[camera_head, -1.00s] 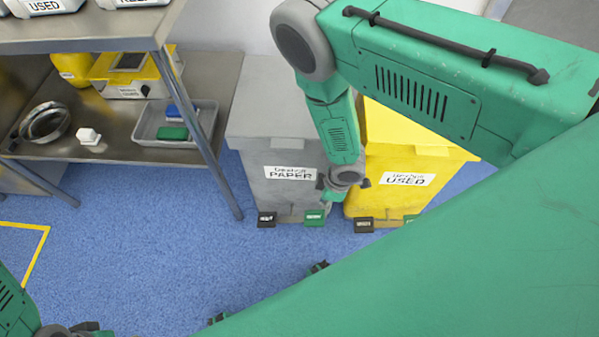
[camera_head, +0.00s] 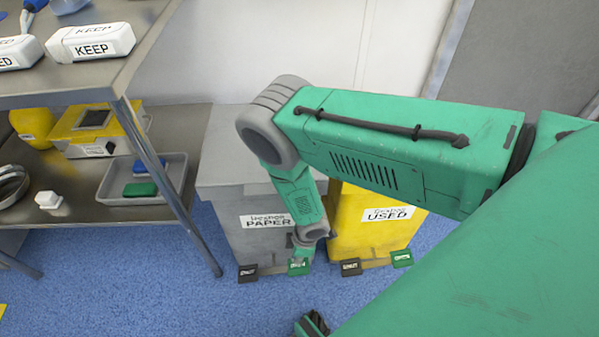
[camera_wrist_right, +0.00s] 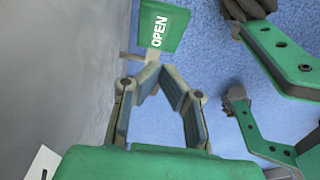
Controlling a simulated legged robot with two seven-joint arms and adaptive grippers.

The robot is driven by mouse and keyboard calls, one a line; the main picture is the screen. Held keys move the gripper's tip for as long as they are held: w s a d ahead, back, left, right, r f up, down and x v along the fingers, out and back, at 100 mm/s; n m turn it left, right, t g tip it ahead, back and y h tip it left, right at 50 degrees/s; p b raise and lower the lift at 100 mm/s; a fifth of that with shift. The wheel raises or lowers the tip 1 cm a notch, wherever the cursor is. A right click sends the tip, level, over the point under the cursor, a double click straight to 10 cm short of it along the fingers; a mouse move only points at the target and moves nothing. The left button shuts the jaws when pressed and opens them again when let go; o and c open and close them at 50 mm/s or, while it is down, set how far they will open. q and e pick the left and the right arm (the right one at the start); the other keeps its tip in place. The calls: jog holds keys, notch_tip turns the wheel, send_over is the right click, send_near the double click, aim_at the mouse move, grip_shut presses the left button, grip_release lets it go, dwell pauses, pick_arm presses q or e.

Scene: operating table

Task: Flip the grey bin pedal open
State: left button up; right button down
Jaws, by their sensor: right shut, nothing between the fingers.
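The grey bin (camera_head: 225,185), labelled PAPER, stands on the floor with its lid down. At its foot are a black pedal (camera_head: 248,274) and a green pedal (camera_head: 299,268). In the right wrist view the green pedal (camera_wrist_right: 164,27) reads OPEN and lies just beyond the fingertips. My right gripper (camera_head: 301,254) points down at the bin's front, right above the green pedal. In the wrist view my right gripper (camera_wrist_right: 156,72) is shut and empty, its tips by the pedal's stem; I cannot tell whether they touch. My left gripper is not in view.
A yellow bin (camera_head: 365,220), labelled USED, stands right of the grey one with black (camera_head: 351,268) and green (camera_head: 402,259) pedals. A metal table (camera_head: 90,82) with a lower shelf holding a grey tray (camera_head: 172,172) stands left. Blue floor (camera_head: 150,300) in front is clear.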

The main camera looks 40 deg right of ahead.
aim_at(298, 267)
notch_tip(298, 267, down, 5)
jog(key=shift+d+r+b, duration=0.1)
jog(key=shift+d+b, duration=0.05)
jog(key=shift+b, duration=0.8)
jog(key=shift+s+d+f, duration=0.15)
jog(key=shift+f, duration=0.4)
jog(key=shift+s, duration=0.1)
